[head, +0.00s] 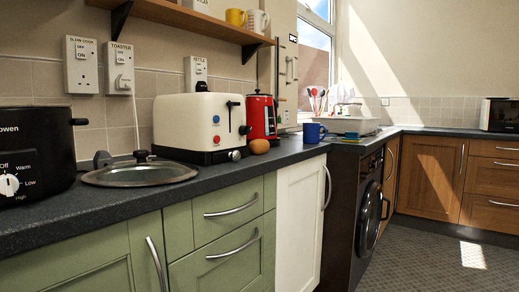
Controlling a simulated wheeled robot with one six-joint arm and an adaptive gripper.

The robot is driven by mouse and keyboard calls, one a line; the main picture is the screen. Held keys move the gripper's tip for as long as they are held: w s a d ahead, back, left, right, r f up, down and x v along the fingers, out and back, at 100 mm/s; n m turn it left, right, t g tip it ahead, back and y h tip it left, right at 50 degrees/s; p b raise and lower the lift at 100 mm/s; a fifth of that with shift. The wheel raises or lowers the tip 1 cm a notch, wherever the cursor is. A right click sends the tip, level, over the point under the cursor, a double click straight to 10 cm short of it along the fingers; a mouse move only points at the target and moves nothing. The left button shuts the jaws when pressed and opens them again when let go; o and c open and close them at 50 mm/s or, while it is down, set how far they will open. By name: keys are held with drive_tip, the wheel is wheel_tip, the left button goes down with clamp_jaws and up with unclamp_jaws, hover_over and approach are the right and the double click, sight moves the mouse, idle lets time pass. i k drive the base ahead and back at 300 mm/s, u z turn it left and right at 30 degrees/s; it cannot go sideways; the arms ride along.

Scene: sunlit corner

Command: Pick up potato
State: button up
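A small brown, rounded thing that looks like the potato (259,146) sits on the dark countertop (225,177). It lies just right of the cream toaster (198,122) and in front of the red kettle-like appliance (262,116). Nothing covers it from this side. My gripper is not in view.
A blue mug (312,132) stands right of the potato. A glass lid (140,173) and a black slow cooker (32,155) are on the left. A washing machine (370,205) stands under the counter. The patterned floor (425,260) is clear at right.

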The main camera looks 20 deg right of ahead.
sight(257, 147)
drive_tip(key=z, duration=0.9)
drive_tip(key=i, duration=1.05)
drive_tip(key=z, duration=0.2)
